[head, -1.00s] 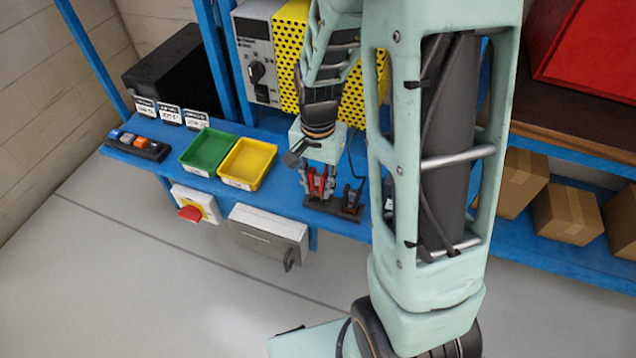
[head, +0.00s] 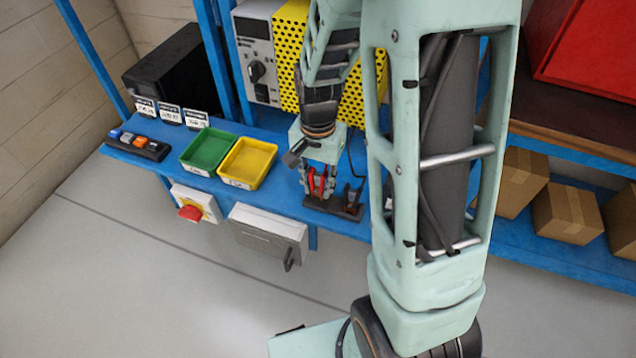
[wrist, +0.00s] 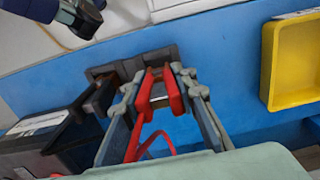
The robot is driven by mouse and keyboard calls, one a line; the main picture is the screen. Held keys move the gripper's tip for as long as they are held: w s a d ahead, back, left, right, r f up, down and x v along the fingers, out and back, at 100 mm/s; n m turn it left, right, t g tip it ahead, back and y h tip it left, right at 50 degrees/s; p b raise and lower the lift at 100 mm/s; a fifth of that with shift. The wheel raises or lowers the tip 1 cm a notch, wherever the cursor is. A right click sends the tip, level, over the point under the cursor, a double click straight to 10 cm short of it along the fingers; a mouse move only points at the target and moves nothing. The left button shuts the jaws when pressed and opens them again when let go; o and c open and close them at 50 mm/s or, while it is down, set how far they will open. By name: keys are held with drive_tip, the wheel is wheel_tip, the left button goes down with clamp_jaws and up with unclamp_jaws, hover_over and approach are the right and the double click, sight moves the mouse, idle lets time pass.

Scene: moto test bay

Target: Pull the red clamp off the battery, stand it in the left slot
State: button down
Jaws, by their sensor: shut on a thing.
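The red clamp (head: 318,183) is between the fingers of my gripper (head: 316,186), at the left end of a dark rack (head: 338,210) on the blue bench. In the wrist view the red clamp (wrist: 146,100) shows between both fingers (wrist: 158,88), its jaw end over the rack (wrist: 105,72). I cannot tell how far it sits in the left slot. A dark clamp (head: 352,196) stands at the rack's right end. A dark box with a white label (wrist: 38,122), perhaps the battery, shows at the wrist view's lower left; my arm hides that area in the head view.
A yellow tray (head: 248,180) and a green tray (head: 192,168) stand left of the rack. A red switch (head: 190,213) and a grey box with a handle (head: 270,236) hang on the bench front. A yellow perforated unit (head: 290,50) stands behind.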

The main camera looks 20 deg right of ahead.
drive_tip(key=shift+f+b, duration=0.7)
drive_tip(key=shift+f, duration=0.3)
drive_tip(key=c, duration=1.5)
unclamp_jaws()
drive_tip(key=shift+o, duration=0.2)
drive_tip(key=shift+r, duration=0.1)
wheel_tip(320, 180, up, 12)
drive_tip(key=shift+f, duration=0.1)
drive_tip(key=shift+w, duration=0.1)
